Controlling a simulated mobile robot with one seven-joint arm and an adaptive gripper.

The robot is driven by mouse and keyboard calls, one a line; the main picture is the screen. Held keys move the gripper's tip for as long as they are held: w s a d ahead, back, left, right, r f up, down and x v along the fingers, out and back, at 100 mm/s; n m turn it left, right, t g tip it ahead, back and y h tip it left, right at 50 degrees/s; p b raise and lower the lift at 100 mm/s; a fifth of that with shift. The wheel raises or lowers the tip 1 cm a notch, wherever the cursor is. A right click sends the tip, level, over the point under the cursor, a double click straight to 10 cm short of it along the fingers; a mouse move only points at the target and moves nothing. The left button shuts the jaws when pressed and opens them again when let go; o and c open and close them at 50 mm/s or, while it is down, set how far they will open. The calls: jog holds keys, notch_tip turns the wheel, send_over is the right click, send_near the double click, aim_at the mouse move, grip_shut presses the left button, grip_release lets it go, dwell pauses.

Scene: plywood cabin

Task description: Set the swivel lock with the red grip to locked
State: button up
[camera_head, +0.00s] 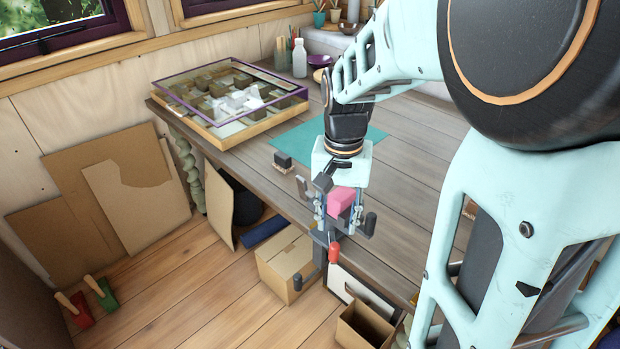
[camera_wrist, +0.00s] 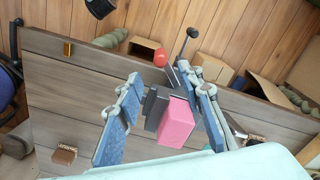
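The red grip (camera_head: 333,252) hangs on a short dark lever at the front edge of the workbench (camera_head: 400,225). In the wrist view the red grip (camera_wrist: 160,57) is beyond my fingertips, with its lever running back to a dark grey clamp (camera_wrist: 155,105). A pink block (camera_wrist: 177,122) is at the clamp, and the pink block also shows in the head view (camera_head: 341,200). My gripper (camera_head: 338,216) is open above the bench edge. In the wrist view my gripper (camera_wrist: 162,80) has its fingers spread around the clamp and block. I cannot tell whether they touch.
A dark knob (camera_wrist: 193,32) on a rod stands right of the red grip. A small wooden block (camera_head: 283,161) with a dark top and a green mat (camera_head: 300,141) lie on the bench. Cardboard boxes (camera_head: 284,262) stand below. A glass-topped case (camera_head: 215,100) is at the back left.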

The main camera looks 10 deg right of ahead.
aim_at(335, 244)
notch_tip(335, 244, down, 10)
jog(key=shift+b, duration=0.65)
jog(key=shift+w, duration=0.1)
grip_shut()
